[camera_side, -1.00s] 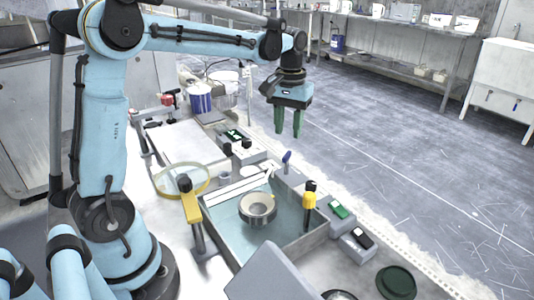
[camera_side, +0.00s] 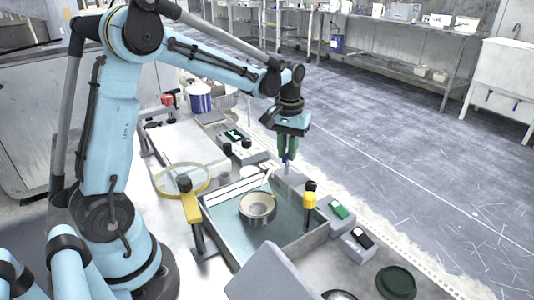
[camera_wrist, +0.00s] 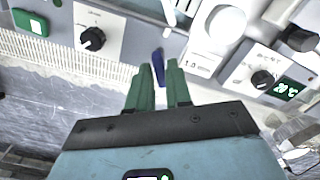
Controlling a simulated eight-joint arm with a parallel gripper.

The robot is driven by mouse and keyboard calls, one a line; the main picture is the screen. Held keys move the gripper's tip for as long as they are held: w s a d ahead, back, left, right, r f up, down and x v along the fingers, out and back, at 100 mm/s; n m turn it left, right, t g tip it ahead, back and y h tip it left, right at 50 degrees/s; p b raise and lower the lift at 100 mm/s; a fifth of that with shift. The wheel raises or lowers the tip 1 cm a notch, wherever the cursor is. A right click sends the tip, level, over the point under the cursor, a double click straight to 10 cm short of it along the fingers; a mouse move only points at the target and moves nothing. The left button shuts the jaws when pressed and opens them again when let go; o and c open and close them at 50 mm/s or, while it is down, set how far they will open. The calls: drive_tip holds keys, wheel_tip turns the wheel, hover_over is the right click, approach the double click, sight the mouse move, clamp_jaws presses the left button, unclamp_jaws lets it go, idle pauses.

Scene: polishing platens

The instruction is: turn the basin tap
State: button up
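The basin (camera_side: 222,213) is a grey tank on the bench in the side view. The tap's blue handle (camera_side: 287,158) stands by its far right corner. My gripper (camera_side: 288,154) has its green fingers pointing down around this handle. In the wrist view, the blue tap handle (camera_wrist: 158,68) lies between the tips of my gripper (camera_wrist: 159,68), slightly tilted, with a finger close on each side. Whether both fingers touch it is too small to tell. The tap's lower part is hidden.
A round metal fixture (camera_side: 257,207) sits in the basin. A yellow-topped post (camera_side: 309,195) and a yellow clamp (camera_side: 190,207) stand at its sides. Grey control boxes with black knobs, one knob (camera_wrist: 92,39) among them, flank the tap closely.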

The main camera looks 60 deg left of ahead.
clamp_jaws()
drive_tip(key=shift+m, duration=3)
drive_tip(key=shift+o, duration=2.2)
unclamp_jaws()
